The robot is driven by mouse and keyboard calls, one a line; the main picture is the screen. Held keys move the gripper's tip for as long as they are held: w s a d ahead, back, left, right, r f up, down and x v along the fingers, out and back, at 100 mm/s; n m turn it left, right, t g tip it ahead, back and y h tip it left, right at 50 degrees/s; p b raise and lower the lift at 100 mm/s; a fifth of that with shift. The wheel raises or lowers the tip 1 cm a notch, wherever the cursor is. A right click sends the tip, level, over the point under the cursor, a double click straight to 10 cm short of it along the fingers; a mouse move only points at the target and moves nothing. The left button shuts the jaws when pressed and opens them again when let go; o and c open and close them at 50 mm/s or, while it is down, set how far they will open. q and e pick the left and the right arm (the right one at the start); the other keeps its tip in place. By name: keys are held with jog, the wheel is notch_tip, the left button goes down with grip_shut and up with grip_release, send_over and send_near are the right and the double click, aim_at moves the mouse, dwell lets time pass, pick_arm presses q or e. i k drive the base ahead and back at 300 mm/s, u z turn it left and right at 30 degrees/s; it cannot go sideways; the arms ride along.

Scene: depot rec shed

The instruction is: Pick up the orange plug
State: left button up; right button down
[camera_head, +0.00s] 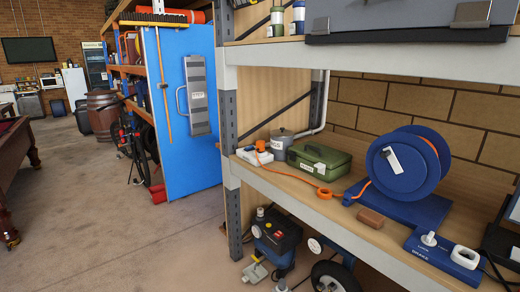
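An orange plug (260,146) stands upright at the far left end of the wooden shelf board (350,225). It is on a white socket box (253,157); I cannot tell whether it is plugged in or only resting there. An orange cable (292,181) runs from it along the shelf's front, past an orange ring-like piece (324,193), towards the blue cable reel (408,160). Neither of my grippers is in view.
A brown block (370,218) lies near the front edge. The upper shelf (370,58) overhangs. Open concrete floor (130,230) lies left.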

aim_at(260, 144)
jog(key=u, duration=0.2)
jog(key=i, duration=1.15)
jog(key=z, duration=0.4)
jog(key=i, duration=1.05)
jog(key=z, duration=0.5)
